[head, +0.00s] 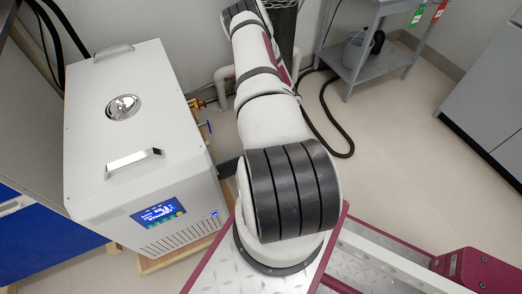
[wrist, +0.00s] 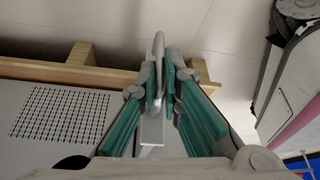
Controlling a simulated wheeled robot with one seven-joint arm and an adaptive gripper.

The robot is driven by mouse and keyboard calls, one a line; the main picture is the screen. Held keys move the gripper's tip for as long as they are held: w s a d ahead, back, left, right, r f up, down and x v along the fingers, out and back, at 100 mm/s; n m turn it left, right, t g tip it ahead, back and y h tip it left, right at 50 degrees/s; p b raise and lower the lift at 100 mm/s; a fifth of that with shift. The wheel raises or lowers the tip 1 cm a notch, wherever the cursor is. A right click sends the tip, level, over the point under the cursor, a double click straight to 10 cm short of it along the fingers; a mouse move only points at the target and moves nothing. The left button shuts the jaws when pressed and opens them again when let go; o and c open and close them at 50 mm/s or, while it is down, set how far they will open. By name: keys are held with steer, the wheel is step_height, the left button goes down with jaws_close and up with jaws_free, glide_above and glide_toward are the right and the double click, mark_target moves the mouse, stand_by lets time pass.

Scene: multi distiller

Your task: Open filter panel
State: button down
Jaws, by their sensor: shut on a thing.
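In the wrist view, my gripper (wrist: 160,75) has its two teal-padded fingers closed on a thin, light grey, upright loop-shaped handle (wrist: 158,48). Beside it on the left is a white panel (wrist: 20,92) with a grid of dark vent holes, which looks like the filter panel. How the handle joins the panel is hidden by the fingers. In the head view, the white box-shaped unit (head: 85,120) stands at left with a lit blue display and vent slots on its front. My gripper is hidden in that view.
A wooden base (wrist: 85,68) runs along the panel's edge in the wrist view. In the head view, a grey side table (head: 365,68) stands at back right, a black hose (head: 335,130) lies on the floor, and a grey cabinet (head: 490,100) is at far right. Pale floor lies between.

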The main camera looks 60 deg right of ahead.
steer(key=shift+s+d, duration=0.1)
steer(key=shift+d, duration=0.05)
steer(key=c, duration=1.8)
jaws_free()
steer(key=shift+o, duration=0.2)
steer(key=shift+r, duration=0.1)
steer(key=v, duration=1.1)
steer(key=shift+r, duration=0.4)
steer(key=shift+d, duration=0.1)
